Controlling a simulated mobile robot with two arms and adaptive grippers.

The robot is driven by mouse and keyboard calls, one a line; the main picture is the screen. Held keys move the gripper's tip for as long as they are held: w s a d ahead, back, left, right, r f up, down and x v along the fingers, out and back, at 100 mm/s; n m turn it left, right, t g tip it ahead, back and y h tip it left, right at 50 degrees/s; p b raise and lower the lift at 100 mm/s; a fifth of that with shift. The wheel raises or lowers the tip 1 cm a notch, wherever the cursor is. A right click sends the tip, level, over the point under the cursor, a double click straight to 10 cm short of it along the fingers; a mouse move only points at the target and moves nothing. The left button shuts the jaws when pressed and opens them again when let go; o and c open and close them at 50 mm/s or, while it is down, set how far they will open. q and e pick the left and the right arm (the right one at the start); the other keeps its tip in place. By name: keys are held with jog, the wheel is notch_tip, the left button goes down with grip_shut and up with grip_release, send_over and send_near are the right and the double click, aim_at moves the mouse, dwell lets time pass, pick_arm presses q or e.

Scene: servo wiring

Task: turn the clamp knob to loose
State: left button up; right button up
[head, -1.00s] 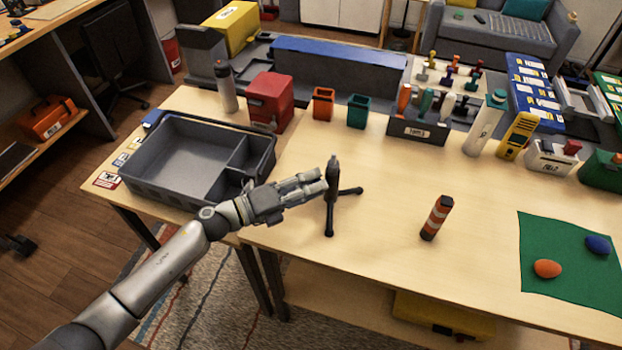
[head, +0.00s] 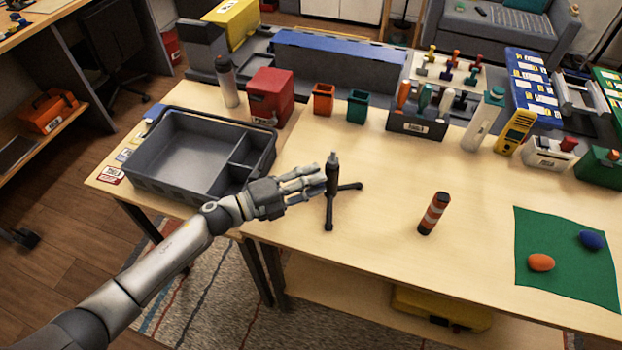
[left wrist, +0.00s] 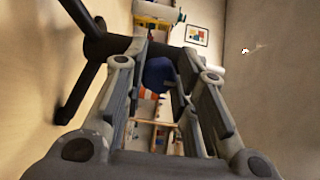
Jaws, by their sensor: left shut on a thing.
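A small black stand with splayed legs (head: 330,208) stands on the wooden table in the head view. Its upright post shows just beyond my left gripper's fingertips. My left gripper (head: 318,182) reaches in from the left at the height of the post's upper part. In the left wrist view, the dark stand (left wrist: 92,48) is at upper left, and a dark blue rounded piece, seemingly the clamp knob (left wrist: 157,75), lies between the fingers. The gripper is shut on this knob. The fingers hide the knob in the head view. My right gripper is not in view.
A grey divided tray (head: 190,155) is left of the stand, close behind my forearm. A green mat (head: 565,285) holds an orange and a blue egg-shaped piece. Cups, a red box and a tool holder line the back.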

pick_arm(q)
jog(key=o, duration=1.1)
jog(key=shift+c, duration=0.2)
jog(key=v, duration=1.2)
jog(key=shift+w, duration=0.1)
